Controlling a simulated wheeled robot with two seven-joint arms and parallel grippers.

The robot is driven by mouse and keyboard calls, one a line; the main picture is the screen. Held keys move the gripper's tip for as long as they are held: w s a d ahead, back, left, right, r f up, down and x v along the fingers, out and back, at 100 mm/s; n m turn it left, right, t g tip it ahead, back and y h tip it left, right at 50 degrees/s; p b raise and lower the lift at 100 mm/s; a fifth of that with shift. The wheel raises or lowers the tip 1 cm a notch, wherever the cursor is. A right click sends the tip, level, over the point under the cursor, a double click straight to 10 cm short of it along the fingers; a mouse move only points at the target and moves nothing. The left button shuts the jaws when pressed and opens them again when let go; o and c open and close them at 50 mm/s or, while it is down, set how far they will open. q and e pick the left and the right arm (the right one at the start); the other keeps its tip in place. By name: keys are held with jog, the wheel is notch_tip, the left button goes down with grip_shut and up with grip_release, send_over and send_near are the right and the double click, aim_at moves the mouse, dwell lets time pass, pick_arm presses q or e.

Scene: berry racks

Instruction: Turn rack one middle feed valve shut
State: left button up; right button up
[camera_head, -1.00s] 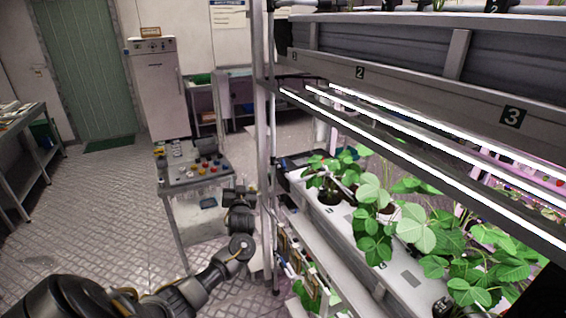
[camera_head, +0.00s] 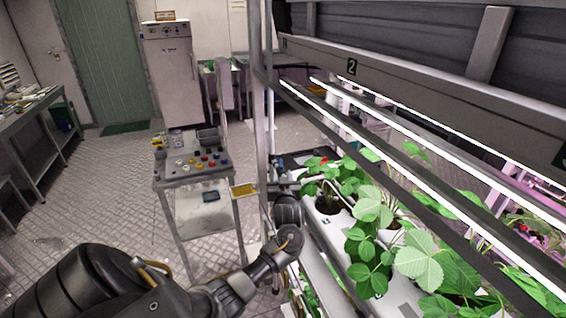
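Rack one's likely middle tier is on the right in the head view, with a white planting trough (camera_head: 404,292) holding leafy plants (camera_head: 372,207). I cannot make out the feed valve clearly; the trough's end is partly behind the post and my wrist. A small red spot (camera_head: 323,160) shows among the leaves, too small to identify. My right gripper is out of view.
Bright light bars (camera_head: 400,146) run above the plants, under a beam (camera_head: 400,85) with a number 2 plate. A metal cart (camera_head: 190,178) with small coloured items stands left of the rack. A yellow card (camera_head: 243,190) is near the post. Open floor lies to the left.

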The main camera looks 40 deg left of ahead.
aim_at(281, 160)
pick_arm(q)
jog(key=b+x, duration=0.4)
jog(key=x, duration=0.1)
jog(key=b+x, duration=0.3)
jog(key=shift+w+a+f, duration=0.2)
jog(key=shift+f, duration=0.2)
jog(key=shift+w+a+r+b, duration=0.15)
jog(key=shift+w+a+b, duration=0.2)
jog(key=shift+a+b, duration=0.1)
jog(key=shift+w+a+r, duration=0.15)
jog(key=shift+w, duration=0.05)
grip_shut()
